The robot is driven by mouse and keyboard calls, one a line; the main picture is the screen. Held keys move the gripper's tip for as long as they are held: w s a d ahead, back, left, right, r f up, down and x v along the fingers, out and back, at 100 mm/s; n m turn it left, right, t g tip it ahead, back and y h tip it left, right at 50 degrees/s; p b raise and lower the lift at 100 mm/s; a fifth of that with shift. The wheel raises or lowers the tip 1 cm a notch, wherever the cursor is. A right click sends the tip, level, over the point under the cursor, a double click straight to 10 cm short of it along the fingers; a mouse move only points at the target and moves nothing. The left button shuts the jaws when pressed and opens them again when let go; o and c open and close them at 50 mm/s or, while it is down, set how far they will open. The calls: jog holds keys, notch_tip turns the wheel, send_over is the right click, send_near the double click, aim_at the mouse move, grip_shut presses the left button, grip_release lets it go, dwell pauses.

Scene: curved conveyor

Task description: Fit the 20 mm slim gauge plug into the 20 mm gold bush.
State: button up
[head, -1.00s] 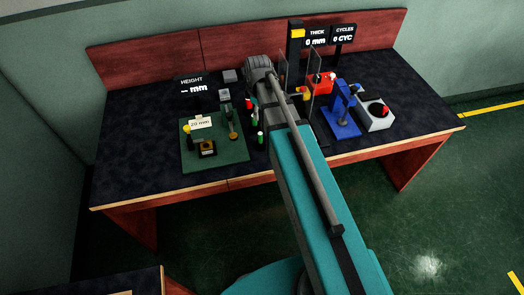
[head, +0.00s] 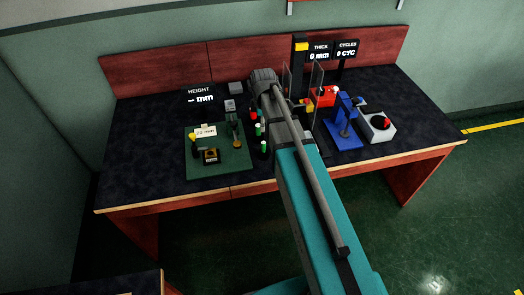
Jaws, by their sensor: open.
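A dark block with a gold ring (head: 210,156), which looks like the gold bush, sits on the green mat (head: 232,167) at the left of the table. A white label (head: 204,131), seemingly reading 20 mm, stands behind it. A yellow-topped dark piece (head: 193,138) stands at the mat's left edge. Several small upright pieces with coloured tops, including a green one (head: 258,129), stand between the mat and my arm. I cannot tell which piece is the slim gauge plug. My wrist is over the back middle of the table; it and the forearm hide my gripper.
A height display (head: 199,95) stands behind the mat. Thickness and cycle displays stand at the back. The table's left end is clear.

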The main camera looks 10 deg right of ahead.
aim_at(263, 142)
jog(key=shift+f+b, duration=3.9)
jog(key=shift+f, duration=0.15)
jog(key=shift+f, duration=0.1)
jog(key=shift+w+d+f+b, duration=0.1)
jog(key=shift+d+f+b, duration=0.05)
jog(key=shift+f+b, duration=2.4)
jog(key=shift+r, duration=0.1)
grip_shut()
